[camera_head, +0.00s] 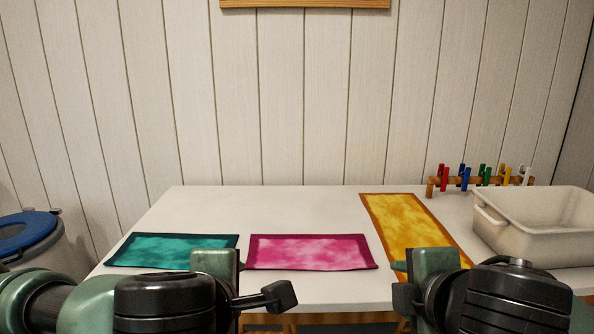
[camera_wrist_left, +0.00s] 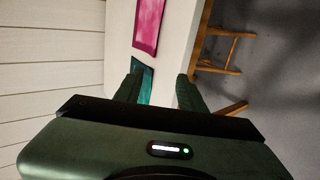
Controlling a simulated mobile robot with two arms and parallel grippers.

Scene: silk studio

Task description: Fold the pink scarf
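The pink scarf (camera_head: 312,252) lies flat near the front middle of the table, a wide rectangle with a darker magenta border. I cannot tell how many layers it has. It also shows in the left wrist view (camera_wrist_left: 149,24), beyond the fingers. My left gripper (camera_wrist_left: 158,86) is open and empty, its two fingers apart. It hangs at the table's front edge, left of the pink scarf and apart from it. My right gripper (camera_head: 402,282) is at the front edge, right of the pink scarf; its fingers are mostly hidden by its own arm.
A teal scarf (camera_head: 172,250) lies flat to the left of the pink one. A long yellow scarf (camera_head: 400,215) lies to the right. A beige bin (camera_head: 535,243) and a wooden rack with coloured pegs (camera_head: 432,187) are at the right. The table's back middle (camera_head: 270,210) is clear.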

